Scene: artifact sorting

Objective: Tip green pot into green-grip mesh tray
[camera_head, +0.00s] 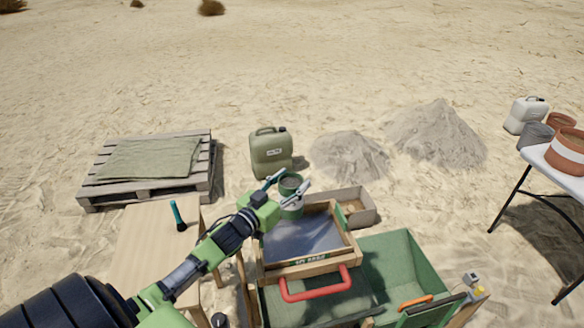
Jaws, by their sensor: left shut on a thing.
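My left gripper (288,189) is shut on the green pot (292,211), with one finger on each side of it. The pot has a pale band and looks roughly upright, with its dark inside showing. It is above the far edge of a wood-framed mesh tray (300,236). The tray has a grey mesh and a label on its front edge. The mesh looks empty. My right gripper is not in view.
A wooden table (145,245) with a brush (178,216) is left. A jerrycan (270,153) stands behind. A white table (550,160) holds pots.

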